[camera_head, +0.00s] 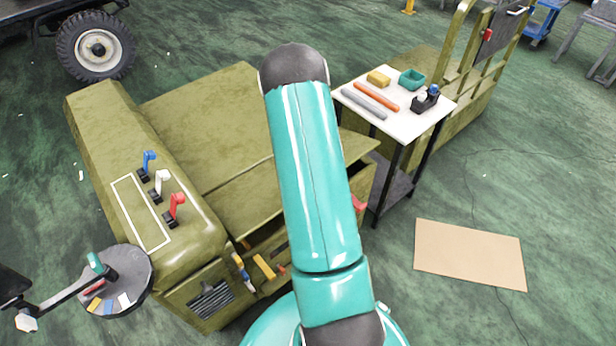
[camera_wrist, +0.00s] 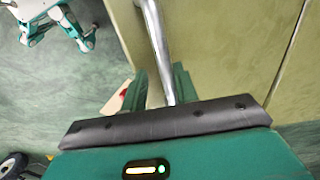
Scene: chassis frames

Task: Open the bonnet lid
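The olive-green chassis bonnet lid (camera_head: 205,115) lies flat across the body in the head view, with a seam between its panels. My arm crosses in front of it and hides its right part. My gripper is hidden behind the arm there. In the wrist view my gripper (camera_wrist: 160,88) has its two teal fingers apart. A shiny metal bar handle (camera_wrist: 156,30) runs down between them beside an olive panel (camera_wrist: 220,45). A gap shows left of the bar; I cannot tell whether the right finger touches it.
Blue, white and red levers (camera_head: 160,185) stand on the left fender. A round tray (camera_head: 135,272) sits at lower left. A white table (camera_head: 350,103) with tools stands right of the chassis. A cardboard sheet (camera_head: 470,253) lies on otherwise clear floor at right.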

